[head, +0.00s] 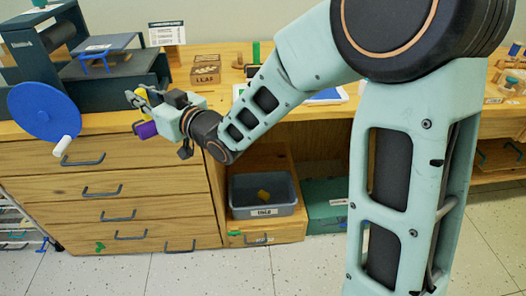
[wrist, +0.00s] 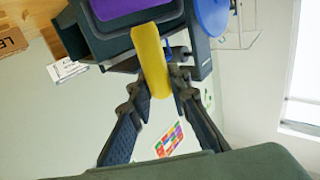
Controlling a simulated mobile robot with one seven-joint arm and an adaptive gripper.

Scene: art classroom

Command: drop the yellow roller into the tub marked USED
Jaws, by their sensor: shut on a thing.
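My gripper (head: 143,101) is shut on the yellow roller (wrist: 152,62). The roller's yellow part sits between the two fingers in the wrist view, with a dark frame and a purple part beyond it. In the head view, yellow (head: 141,91) shows at the fingers and purple (head: 146,130) just below. The gripper is near the counter's front edge, above the drawers. The grey tub (head: 240,204), with a white label that appears to read USED, stands in a low wooden opening, right of and below the gripper. A small yellow thing (head: 263,195) lies inside it.
A press with a blue wheel (head: 44,110) stands at the left of the counter. A small wooden box (head: 206,70) and a sign (head: 167,34) are farther back. A teal box (head: 326,205) stands right of the tub. Drawers (head: 105,190) fill the front below the gripper.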

